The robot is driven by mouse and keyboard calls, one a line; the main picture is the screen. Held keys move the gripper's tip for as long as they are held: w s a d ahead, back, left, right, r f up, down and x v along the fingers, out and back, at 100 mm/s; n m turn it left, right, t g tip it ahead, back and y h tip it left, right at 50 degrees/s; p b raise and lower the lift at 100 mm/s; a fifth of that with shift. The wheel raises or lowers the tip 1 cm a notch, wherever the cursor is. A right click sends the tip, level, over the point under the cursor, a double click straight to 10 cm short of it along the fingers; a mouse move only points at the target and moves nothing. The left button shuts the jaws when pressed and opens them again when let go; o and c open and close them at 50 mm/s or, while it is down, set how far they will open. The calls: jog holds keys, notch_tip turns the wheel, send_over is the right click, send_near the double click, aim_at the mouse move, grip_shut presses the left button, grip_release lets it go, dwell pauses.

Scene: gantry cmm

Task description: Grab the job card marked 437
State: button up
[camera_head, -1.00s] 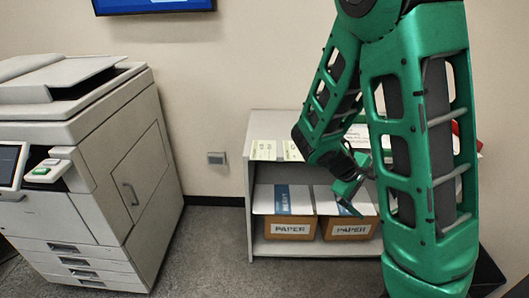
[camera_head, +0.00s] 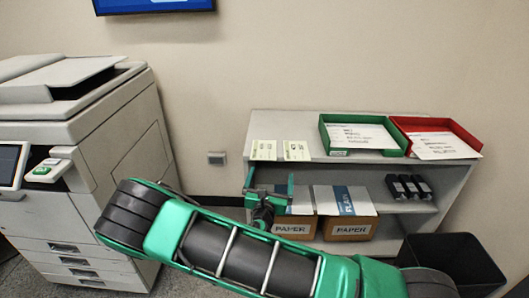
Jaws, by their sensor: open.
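Two small pale-green cards, a left card (camera_head: 263,150) and a right card (camera_head: 297,150), lie side by side at the left end of the shelf unit's top (camera_head: 320,153). Their print is too small to read, so I cannot tell which is marked 437. My gripper (camera_head: 270,183) is open and empty, its two fingers apart and pointing up. In the picture it is just below the two cards, in front of the shelf unit. My green arm stretches across the lower picture and hides part of the shelf's lower left.
A green tray (camera_head: 326,138) and a red tray (camera_head: 466,136) with papers stand right of the cards. Paper boxes (camera_head: 352,229) and black cartridges (camera_head: 408,187) are below. A copier (camera_head: 60,225) stands left, a black bin (camera_head: 455,248) lower right.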

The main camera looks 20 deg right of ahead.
jog(key=w+n+y, duration=0.1)
jog(key=w+n, duration=0.1)
jog(key=w, duration=0.8)
jog(key=shift+w+f+t+y, duration=0.25)
jog(key=shift+f+t+y, duration=0.15)
jog(key=shift+f, duration=0.05)
jog(key=c, duration=1)
